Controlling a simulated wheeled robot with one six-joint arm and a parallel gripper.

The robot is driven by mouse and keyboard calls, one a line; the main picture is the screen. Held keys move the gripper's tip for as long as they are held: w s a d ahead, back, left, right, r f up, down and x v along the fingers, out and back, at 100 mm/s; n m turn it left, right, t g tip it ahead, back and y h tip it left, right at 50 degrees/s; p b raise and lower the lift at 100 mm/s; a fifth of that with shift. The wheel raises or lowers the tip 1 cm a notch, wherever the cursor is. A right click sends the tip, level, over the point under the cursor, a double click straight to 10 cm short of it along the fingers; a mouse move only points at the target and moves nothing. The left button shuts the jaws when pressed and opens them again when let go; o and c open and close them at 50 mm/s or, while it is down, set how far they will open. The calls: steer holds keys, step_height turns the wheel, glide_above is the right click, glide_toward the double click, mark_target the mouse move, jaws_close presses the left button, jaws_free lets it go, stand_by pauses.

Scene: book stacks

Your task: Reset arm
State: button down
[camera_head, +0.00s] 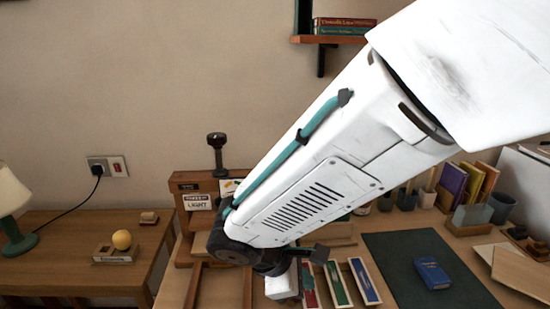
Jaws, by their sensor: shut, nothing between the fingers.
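My white arm (320,175) with a teal cable reaches from the upper right down to the lower middle. It ends in a dark round joint (232,247) and a small white block (284,284). My gripper (318,254) shows as a small dark shape beside that block, above the desk. It is shut and I see nothing held in it. Its fingers are small and hard to make out, and the arm hides part of the desk behind it.
Coloured slim boxes (337,284) lie on the desk near the gripper. A blue book (432,273) rests on a dark green mat (395,248) to the right. A side table (60,262) holds a lamp and a yellow ball (122,240).

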steer(key=s+d+r+m+y, duration=0.2)
steer(key=s+d+r+m, duration=0.2)
steer(key=d, duration=0.3)
steer(key=s+d+r+m+g+y, duration=0.1)
steer(key=s+d+r+m+y, duration=0.1)
steer(key=s+d+r+m, duration=0.2)
steer(key=s+d+r+m+y, duration=0.2)
steer(key=s+d+r+m, duration=0.3)
steer(key=d+m, duration=0.4)
steer(key=shift+d+g, duration=0.3)
steer(key=shift+d, duration=0.2)
